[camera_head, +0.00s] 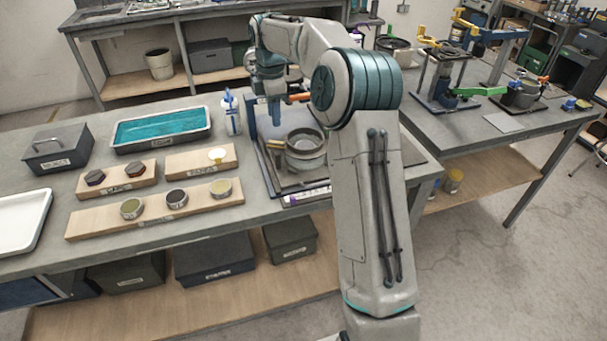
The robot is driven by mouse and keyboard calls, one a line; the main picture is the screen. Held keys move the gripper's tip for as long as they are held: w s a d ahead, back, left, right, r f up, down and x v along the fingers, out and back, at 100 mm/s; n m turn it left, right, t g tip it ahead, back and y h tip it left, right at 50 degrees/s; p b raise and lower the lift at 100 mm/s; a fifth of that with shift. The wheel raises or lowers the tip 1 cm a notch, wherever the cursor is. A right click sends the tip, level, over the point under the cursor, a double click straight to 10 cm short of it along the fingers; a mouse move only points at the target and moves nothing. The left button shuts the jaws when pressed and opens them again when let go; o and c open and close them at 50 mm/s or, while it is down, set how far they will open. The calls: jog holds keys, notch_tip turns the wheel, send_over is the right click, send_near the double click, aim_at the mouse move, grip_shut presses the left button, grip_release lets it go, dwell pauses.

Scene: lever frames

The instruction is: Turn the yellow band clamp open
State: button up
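A round metal vessel with a band around it (306,150) stands on a dark-edged base plate on the main bench, left of my arm. A small yellow handle (276,144) sticks out at its left side; it looks like the yellow band clamp's lever, but its exact angle is too small to tell. My gripper (274,112) hangs pointing down above and a little left of the vessel, apart from the yellow handle. Its fingers are small and partly merge with the blue frame behind, so their opening is unclear. My arm hides the area right of the vessel.
A blue upright frame (251,128) and an orange bar (298,98) stand close to my gripper. More fixtures (442,75) stand on the right bench.

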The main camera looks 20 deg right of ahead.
notch_tip(320, 180, up, 6)
jog(key=s+a+r+m, duration=0.15)
jog(key=s+m, duration=0.25)
jog(key=s, duration=0.4)
jog(key=s+f+m+t, duration=0.1)
jog(key=s+m, duration=0.4)
jog(key=s, duration=0.5)
jog(key=s+f+m+t+b, duration=0.1)
jog(key=s+f+m, duration=0.2)
jog(key=s, duration=0.7)
jog(key=shift+d+f+m+h, duration=0.2)
jog(key=shift+m+h, duration=0.2)
jog(key=shift+m, duration=0.5)
jog(key=shift+s, duration=0.1)
